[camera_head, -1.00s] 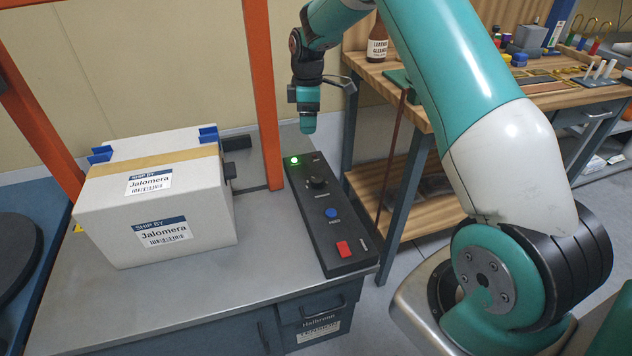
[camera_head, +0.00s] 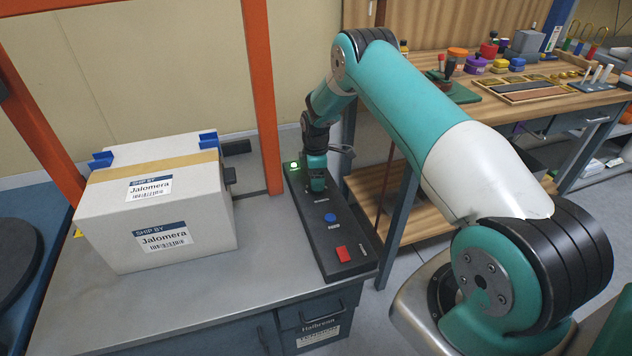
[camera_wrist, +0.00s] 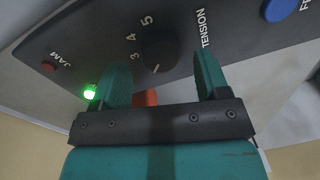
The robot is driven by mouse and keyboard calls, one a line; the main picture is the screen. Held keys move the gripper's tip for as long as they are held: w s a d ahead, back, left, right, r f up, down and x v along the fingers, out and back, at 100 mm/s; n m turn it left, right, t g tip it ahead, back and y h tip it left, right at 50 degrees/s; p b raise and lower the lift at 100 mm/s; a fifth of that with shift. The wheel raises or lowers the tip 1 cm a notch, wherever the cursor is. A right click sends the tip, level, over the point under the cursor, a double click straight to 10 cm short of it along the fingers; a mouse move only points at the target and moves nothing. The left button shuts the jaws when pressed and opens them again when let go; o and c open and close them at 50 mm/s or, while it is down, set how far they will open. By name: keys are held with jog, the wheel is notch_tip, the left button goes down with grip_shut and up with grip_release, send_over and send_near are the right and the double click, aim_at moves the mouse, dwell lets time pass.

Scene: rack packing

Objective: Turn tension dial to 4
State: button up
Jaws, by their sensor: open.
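The black tension dial (camera_wrist: 158,48) is on the dark control panel, beside the word TENSION and the printed numbers 3, 4 and 5. A pale mark shows on the dial's near edge, away from the 4; the number there is not visible. My gripper (camera_wrist: 161,64) is open, with one teal finger on either side of the dial in the wrist view; whether they touch it cannot be told. In the head view my gripper (camera_head: 317,187) is down over the panel (camera_head: 312,235) and hides the dial.
The panel has a lit green lamp (camera_head: 293,165), a blue button (camera_head: 330,217) and a red button (camera_head: 343,254). A white carton (camera_head: 190,215) stands left on the grey bench. A wooden workbench (camera_head: 480,125) is to the right.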

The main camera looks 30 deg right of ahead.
jog(key=shift+f, duration=1.15)
jog(key=c, duration=0.9)
jog(key=shift+c, duration=0.2)
